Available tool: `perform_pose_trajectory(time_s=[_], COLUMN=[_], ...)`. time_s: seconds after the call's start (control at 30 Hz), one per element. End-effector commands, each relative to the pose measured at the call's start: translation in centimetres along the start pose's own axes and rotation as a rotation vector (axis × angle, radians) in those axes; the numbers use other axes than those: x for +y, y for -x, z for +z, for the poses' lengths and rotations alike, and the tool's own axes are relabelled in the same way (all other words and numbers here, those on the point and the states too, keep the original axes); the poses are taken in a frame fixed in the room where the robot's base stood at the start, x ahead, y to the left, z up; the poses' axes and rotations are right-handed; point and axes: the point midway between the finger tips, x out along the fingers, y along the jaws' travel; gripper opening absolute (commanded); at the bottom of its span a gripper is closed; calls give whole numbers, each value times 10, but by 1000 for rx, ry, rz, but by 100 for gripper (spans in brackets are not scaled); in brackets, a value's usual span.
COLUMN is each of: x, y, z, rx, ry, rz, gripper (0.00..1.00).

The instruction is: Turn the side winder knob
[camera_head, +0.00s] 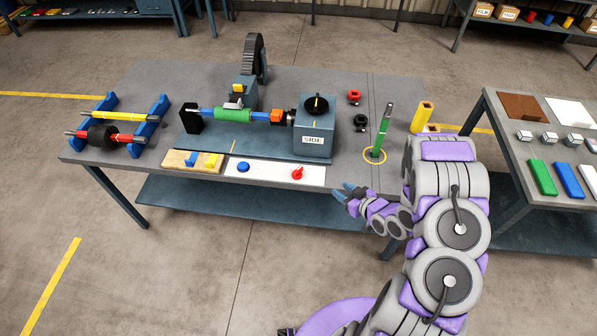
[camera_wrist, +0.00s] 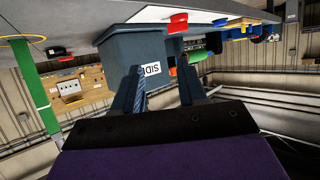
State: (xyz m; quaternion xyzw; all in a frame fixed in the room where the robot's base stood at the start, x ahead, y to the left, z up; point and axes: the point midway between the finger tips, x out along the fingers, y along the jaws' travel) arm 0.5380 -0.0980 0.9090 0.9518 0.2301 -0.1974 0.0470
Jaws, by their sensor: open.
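The side winder knob (camera_head: 316,103) is a round black knob with a yellow pointer line, on top of a blue-grey box (camera_head: 313,127) labelled SIDE. My gripper (camera_head: 343,190) is open and empty, in front of the table's front edge, below and to the right of the box and well apart from the knob. In the wrist view the picture is upside down. My gripper's two fingers (camera_wrist: 160,80) stand apart there, with the SIDE label (camera_wrist: 152,68) showing between them. The knob does not show in the wrist view.
A green upright rod (camera_head: 383,131) stands in a yellow ring right of the box. Red and black small knobs (camera_head: 355,97) lie nearby. A green-and-blue roller (camera_head: 232,116) joins the box from the left. A white panel (camera_head: 270,173) with blue and red controls lies at the front edge.

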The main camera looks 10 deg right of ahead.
Motion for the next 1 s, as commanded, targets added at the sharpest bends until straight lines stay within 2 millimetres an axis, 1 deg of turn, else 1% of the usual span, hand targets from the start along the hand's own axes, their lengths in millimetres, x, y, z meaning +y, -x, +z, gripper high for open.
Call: perform_pose_trajectory(time_s=[0.13, 0.23, 0.7, 0.83, 1.0], x=[2, 2, 3, 2, 3], y=[9, 24, 126, 148, 166], z=[0, 0, 1, 2, 1], rx=[1, 2, -2, -6, -1], ry=[-1, 0, -1, -3, 0], rz=[0, 1, 3, 2, 1], gripper=[42, 42, 42, 42, 42])
